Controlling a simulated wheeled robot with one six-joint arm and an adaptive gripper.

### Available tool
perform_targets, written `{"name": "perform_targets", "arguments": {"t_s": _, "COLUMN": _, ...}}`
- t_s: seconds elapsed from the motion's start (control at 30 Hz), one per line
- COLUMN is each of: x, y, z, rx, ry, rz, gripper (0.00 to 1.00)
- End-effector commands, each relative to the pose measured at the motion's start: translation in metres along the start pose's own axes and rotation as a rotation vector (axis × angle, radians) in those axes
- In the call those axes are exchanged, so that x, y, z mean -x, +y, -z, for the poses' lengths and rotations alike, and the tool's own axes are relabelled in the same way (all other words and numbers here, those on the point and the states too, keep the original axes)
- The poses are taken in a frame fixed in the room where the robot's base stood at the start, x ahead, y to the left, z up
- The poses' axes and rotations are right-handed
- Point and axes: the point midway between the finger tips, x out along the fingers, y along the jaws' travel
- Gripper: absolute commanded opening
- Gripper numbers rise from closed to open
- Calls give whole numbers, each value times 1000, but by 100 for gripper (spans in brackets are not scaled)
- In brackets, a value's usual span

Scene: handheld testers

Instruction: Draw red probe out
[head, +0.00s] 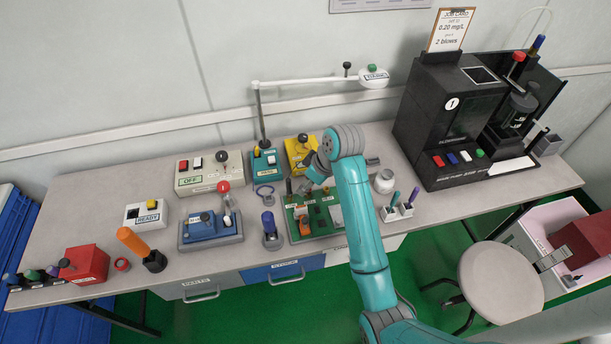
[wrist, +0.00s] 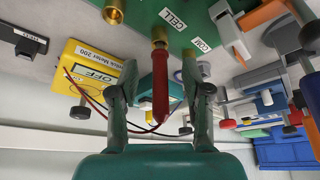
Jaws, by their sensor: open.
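In the wrist view the red probe (wrist: 160,88) stands with its tip end at a brass socket (wrist: 158,38) beside the CELL label on the green board (wrist: 140,30). A thin red lead (wrist: 95,108) runs from the yellow meter (wrist: 88,75), whose display reads OFF, toward the probe's near end. My gripper (wrist: 157,85) is open, with one finger on each side of the red probe and visible gaps between. In the head view my gripper (head: 314,172) is over the back left of the green board (head: 322,228); the probe is not clear there.
Another brass socket (wrist: 113,12) stands left of the probe. Behind the board are the yellow meter (head: 300,152) and a teal device (head: 265,164). A blue-handled tool (head: 269,224) stands to the left, a white jar (head: 384,181) to the right.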

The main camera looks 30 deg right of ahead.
Motion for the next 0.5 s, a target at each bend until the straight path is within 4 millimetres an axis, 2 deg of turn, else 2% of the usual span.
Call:
{"name": "perform_targets", "arguments": {"t_s": 0.2, "x": 0, "y": 0, "z": 0, "rx": 0, "ry": 0, "rz": 0, "gripper": 48}}
{"name": "perform_targets", "arguments": {"t_s": 0.23, "x": 0, "y": 0, "z": 0, "rx": 0, "ry": 0, "rz": 0, "gripper": 46}}
{"name": "perform_targets", "arguments": {"t_s": 0.4, "x": 0, "y": 0, "z": 0, "rx": 0, "ry": 0, "rz": 0, "gripper": 3}}
{"name": "perform_targets", "arguments": {"t_s": 0.43, "x": 0, "y": 0, "z": 0, "rx": 0, "ry": 0, "rz": 0, "gripper": 0}}
{"name": "perform_targets", "arguments": {"t_s": 0.5, "x": 0, "y": 0, "z": 0, "rx": 0, "ry": 0, "rz": 0, "gripper": 0}}
